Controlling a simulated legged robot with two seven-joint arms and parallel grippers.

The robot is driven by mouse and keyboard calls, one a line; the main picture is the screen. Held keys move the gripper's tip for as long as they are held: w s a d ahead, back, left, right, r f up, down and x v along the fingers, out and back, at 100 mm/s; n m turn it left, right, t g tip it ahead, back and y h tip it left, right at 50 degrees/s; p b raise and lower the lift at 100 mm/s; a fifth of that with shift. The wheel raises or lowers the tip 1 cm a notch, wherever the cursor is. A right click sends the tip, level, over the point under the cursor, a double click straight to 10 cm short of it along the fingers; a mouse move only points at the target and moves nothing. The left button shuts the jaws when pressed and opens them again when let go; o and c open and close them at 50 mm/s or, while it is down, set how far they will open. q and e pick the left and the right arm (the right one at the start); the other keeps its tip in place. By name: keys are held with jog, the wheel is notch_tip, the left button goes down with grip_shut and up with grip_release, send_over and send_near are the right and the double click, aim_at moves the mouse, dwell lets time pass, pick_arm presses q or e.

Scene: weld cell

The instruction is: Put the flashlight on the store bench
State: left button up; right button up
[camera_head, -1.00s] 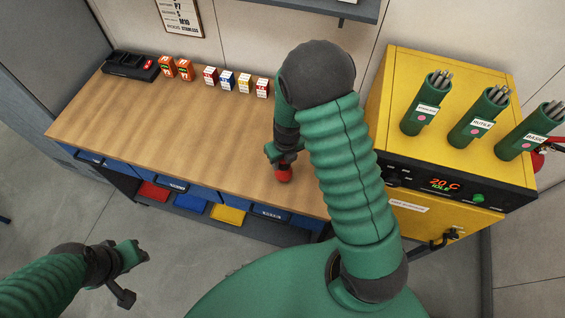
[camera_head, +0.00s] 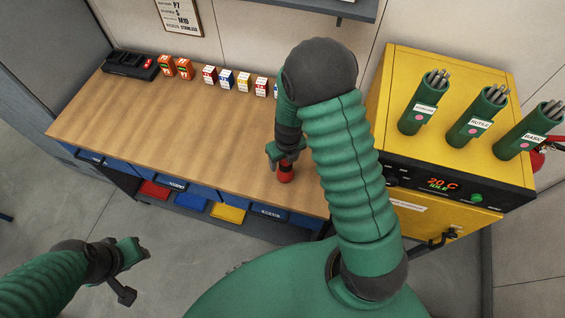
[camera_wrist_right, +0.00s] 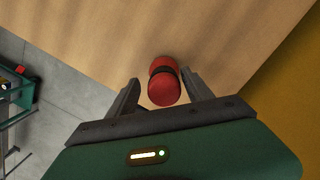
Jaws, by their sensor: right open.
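The flashlight is a short red cylinder with a dark band (camera_head: 285,175). It is on the wooden store bench (camera_head: 185,125), near its front right part. In the right wrist view the flashlight (camera_wrist_right: 163,90) lies between the fingertips of my right gripper (camera_wrist_right: 162,80), with a gap on each side. The right gripper (camera_head: 285,160) is open, low over the bench, and hides part of the flashlight in the head view. My left gripper (camera_head: 133,262) is over the floor in front of the bench, away from everything; its finger opening is unclear.
A black charger (camera_head: 130,64), orange boxes (camera_head: 175,67) and several small labelled boxes (camera_head: 227,79) line the bench's back edge. A yellow oven (camera_head: 450,110) with green rod holders (camera_head: 418,112) stands at the right. The bench's middle and left are clear.

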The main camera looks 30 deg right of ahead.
jog(key=r, duration=0.6)
jog(key=s+r, duration=0.1)
jog(key=r, duration=0.2)
jog(key=shift+s+a+r+p, duration=0.1)
jog(key=shift+r+p, duration=0.05)
jog(key=shift+p, duration=0.15)
jog(key=shift+s+a+r+n, duration=0.15)
jog(key=shift+a+r+n, duration=0.1)
jog(key=shift+n, duration=0.25)
jog(key=s+a+r+m, duration=0.2)
jog(key=s+a+m, duration=0.1)
jog(key=m, duration=1.5)
jog(key=s+a+r+m+t, duration=0.1)
jog(key=s+a+m, duration=0.3)
jog(key=m, duration=1.4)
jog(key=shift+s+r, duration=0.5)
jog(key=shift+r, duration=0.2)
